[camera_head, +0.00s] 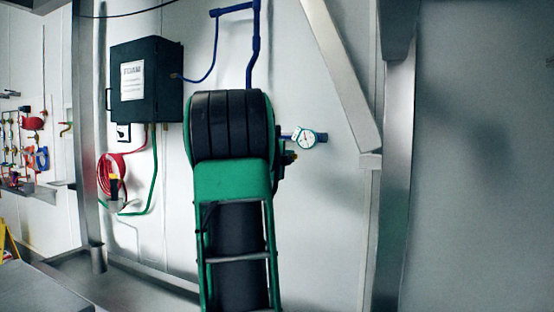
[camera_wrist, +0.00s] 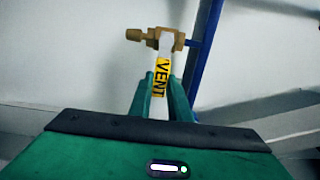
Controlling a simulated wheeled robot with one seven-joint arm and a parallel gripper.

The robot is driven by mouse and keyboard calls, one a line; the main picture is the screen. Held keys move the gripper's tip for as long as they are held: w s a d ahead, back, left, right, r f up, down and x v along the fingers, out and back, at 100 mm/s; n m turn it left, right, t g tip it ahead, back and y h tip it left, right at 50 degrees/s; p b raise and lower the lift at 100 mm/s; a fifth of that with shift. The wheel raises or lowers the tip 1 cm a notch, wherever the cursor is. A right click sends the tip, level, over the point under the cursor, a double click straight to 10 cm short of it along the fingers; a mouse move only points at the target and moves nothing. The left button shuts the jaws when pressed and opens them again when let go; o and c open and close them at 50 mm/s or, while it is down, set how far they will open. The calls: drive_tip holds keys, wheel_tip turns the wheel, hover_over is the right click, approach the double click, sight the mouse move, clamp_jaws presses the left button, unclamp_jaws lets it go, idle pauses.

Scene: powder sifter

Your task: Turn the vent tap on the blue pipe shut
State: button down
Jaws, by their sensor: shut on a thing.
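The vent tap has a brass body (camera_wrist: 163,38) and a pale lever with a yellow VENT label (camera_wrist: 162,75), in the wrist view at top centre. The brass body sits against the blue pipe (camera_wrist: 206,42), which runs down on its right. My gripper (camera_wrist: 163,88) is shut on the lever, with one green finger on each side of it. The lever points from the brass body down toward my gripper. In the head view my arm hides the gripper and most of the tap; the blue pipe (camera_head: 256,45) shows above the arm.
A round gauge (camera_head: 307,138) sits just right of my arm. A dark FOAM box (camera_head: 146,80) hangs on the wall at left, with a red hose (camera_head: 108,174) below it. A slanted metal beam (camera_head: 340,75) stands at right.

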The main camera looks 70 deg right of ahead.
drive_tip(key=shift+w+a+f, duration=0.1)
drive_tip(key=shift+w+f, duration=0.15)
drive_tip(key=shift+w, duration=0.1)
drive_tip(key=c, duration=1.6)
unclamp_jaws()
drive_tip(key=shift+a, duration=0.1)
drive_tip(key=shift+c, duration=0.2)
drive_tip(key=shift+s+r, duration=0.1)
drive_tip(key=shift+s, duration=0.05)
drive_tip(key=a, duration=1)
drive_tip(key=shift+a, duration=0.4)
